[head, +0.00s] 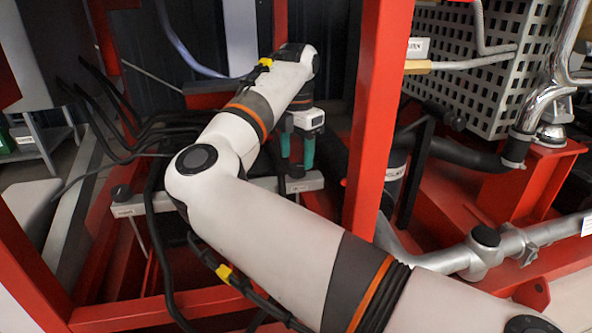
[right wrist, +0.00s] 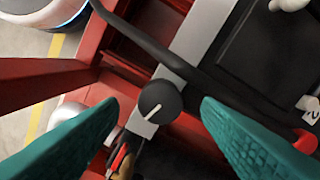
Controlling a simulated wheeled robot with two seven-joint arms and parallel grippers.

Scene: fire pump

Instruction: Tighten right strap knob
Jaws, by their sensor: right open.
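The right strap knob is a round black knob with a white line; in the right wrist view it (right wrist: 157,106) sits on a light grey strap bar (right wrist: 184,58). In the head view the knob (head: 297,172) is at the bar's right end, just below my right gripper (head: 297,152). The gripper's teal fingers are open and point down. In the right wrist view the knob appears centred between the fingertips, with clear gaps on both sides. I cannot tell how far above it the tips are. Another black knob (head: 121,193) is at the bar's left end. My left gripper is out of view.
A red frame post (head: 375,110) stands close to the right of the gripper. Black cables (head: 140,130) hang on the left, and a black cable (right wrist: 150,48) crosses the bar near the knob. A grey pipe (head: 485,250) runs at lower right.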

